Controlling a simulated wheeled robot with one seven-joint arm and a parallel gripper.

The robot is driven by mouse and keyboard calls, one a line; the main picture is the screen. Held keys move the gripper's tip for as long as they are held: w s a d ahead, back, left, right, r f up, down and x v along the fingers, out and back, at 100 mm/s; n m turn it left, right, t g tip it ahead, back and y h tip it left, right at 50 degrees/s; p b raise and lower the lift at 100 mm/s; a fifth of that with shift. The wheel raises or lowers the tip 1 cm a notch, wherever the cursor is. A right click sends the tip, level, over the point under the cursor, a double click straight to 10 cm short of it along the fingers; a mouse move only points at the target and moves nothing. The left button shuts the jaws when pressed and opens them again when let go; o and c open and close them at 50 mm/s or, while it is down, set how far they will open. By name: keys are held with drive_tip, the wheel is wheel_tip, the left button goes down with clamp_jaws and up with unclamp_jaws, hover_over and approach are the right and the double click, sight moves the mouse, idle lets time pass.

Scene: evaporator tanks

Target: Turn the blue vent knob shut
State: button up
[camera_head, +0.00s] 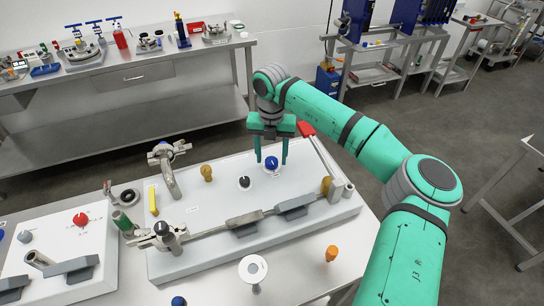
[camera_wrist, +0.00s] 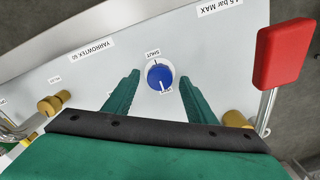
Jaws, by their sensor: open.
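The blue vent knob (camera_head: 271,162) sits on a white round dial on the pale panel. In the wrist view the blue knob (camera_wrist: 158,75) shows a white pointer line toward the lower label, which is too small to read surely. The SHUT label (camera_wrist: 153,53) is on the opposite side of the dial. My gripper (camera_head: 271,156) is open and points down at the knob, one finger on each side. In the wrist view my gripper's fingertips (camera_wrist: 158,71) flank the knob with gaps and do not appear to touch it.
A red-handled lever (camera_wrist: 287,55) stands close on the right; in the head view its red handle (camera_head: 306,129) is beside my gripper. A black knob (camera_head: 245,183) and a brass knob (camera_head: 206,172) are to the left. A pipe (camera_head: 245,218) runs along the panel in front.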

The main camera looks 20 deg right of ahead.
drive_tip(key=shift+f, duration=0.4)
drive_tip(key=shift+c, duration=0.2)
drive_tip(key=c, duration=1)
